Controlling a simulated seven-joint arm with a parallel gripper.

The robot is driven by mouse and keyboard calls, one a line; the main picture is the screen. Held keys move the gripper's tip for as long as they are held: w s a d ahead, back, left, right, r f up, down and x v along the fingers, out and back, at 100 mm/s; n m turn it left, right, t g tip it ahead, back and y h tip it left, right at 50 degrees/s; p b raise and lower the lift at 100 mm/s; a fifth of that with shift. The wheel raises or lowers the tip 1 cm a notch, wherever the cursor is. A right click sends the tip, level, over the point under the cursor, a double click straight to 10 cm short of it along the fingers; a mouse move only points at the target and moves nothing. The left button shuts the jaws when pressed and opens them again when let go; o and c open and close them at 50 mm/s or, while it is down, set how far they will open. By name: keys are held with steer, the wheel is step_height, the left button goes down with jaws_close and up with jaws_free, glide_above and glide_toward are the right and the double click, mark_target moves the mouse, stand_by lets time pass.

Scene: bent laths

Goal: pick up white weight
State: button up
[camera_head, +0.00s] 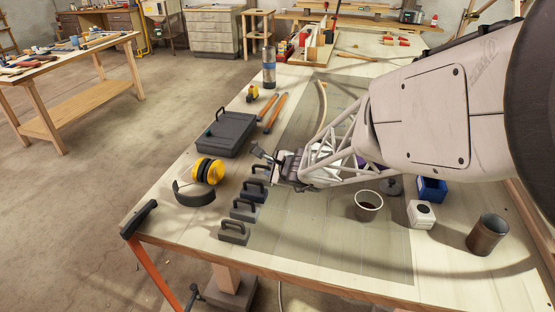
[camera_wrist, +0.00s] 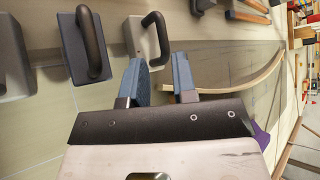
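A pale grey-white weight (camera_wrist: 135,36) with a dark loop handle (camera_wrist: 157,34) stands just beyond my fingertips in the wrist view. A dark weight (camera_wrist: 70,45) with a similar handle stands to its left. In the head view, several handled weights stand in a row, among them a grey one (camera_head: 234,238) at the near end. My gripper (camera_head: 267,162) is over the far end of this row and partly hides it. The wrist view shows my gripper (camera_wrist: 159,68) open, with its two blue fingers apart and nothing between them; the handle's lower end shows just past the gap.
Yellow ear defenders (camera_head: 208,171) and a dark case (camera_head: 226,134) lie left of the row. A cup (camera_head: 368,206), a white block with a dark round top (camera_head: 421,214), a blue box (camera_head: 432,189) and a brown can (camera_head: 487,236) stand to the right. A curved lath (camera_wrist: 250,83) lies near my fingers.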

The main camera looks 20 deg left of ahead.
mark_target(263, 167)
stand_by(0.3)
steer(key=shift+x, duration=2.55)
steer(key=shift+r, duration=0.1)
jaws_close()
steer(key=shift+w, duration=0.1)
